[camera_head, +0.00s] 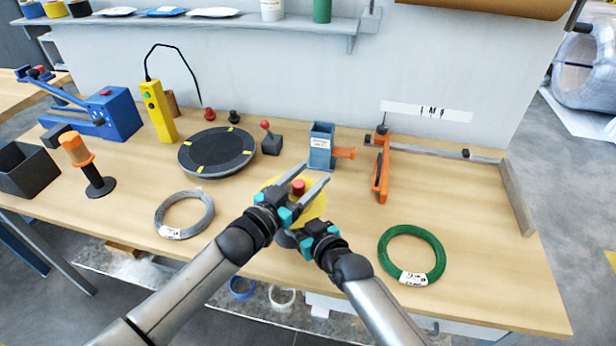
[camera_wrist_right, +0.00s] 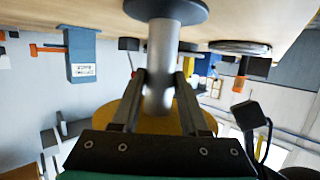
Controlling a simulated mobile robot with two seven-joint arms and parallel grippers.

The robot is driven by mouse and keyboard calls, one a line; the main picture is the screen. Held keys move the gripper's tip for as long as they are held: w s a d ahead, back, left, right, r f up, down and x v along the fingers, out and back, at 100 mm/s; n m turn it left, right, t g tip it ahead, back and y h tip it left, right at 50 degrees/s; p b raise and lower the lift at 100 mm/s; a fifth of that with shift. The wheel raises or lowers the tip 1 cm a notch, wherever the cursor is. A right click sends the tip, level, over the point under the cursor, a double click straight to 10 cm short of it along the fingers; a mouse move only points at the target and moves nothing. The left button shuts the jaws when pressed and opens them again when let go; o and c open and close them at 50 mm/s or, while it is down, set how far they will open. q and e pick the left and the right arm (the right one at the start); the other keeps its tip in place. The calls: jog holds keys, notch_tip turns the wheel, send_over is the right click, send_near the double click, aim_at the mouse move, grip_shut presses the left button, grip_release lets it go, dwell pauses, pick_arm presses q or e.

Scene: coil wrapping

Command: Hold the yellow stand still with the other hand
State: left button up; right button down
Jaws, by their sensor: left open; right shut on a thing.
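The yellow stand has a round yellow top (camera_head: 315,208) with a red knob (camera_head: 298,187) at its middle. In the right wrist view, which is upside down, its grey post (camera_wrist_right: 160,50) runs from a dark round base to the yellow disc (camera_wrist_right: 125,118). My right gripper (camera_wrist_right: 160,78) has a finger on each side of the post and is shut on it, below the yellow top. In the head view its fingertips are hidden. My left gripper (camera_head: 310,174) is open over the yellow top, with the red knob showing between its fingers.
A grey wire coil (camera_head: 161,218) lies left and a green coil (camera_head: 438,265) right. Behind stand a black turntable (camera_head: 217,152), a blue dispenser (camera_head: 321,148) and an orange-handled tool (camera_head: 380,170). Bare wood shows between the stand and the green coil.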

pick_arm(q)
jog(key=v, duration=1.2)
jog(key=shift+w, duration=0.1)
pick_arm(e)
jog(key=shift+c, duration=1.7)
grip_release()
jog(key=shift+s+d, duration=0.1)
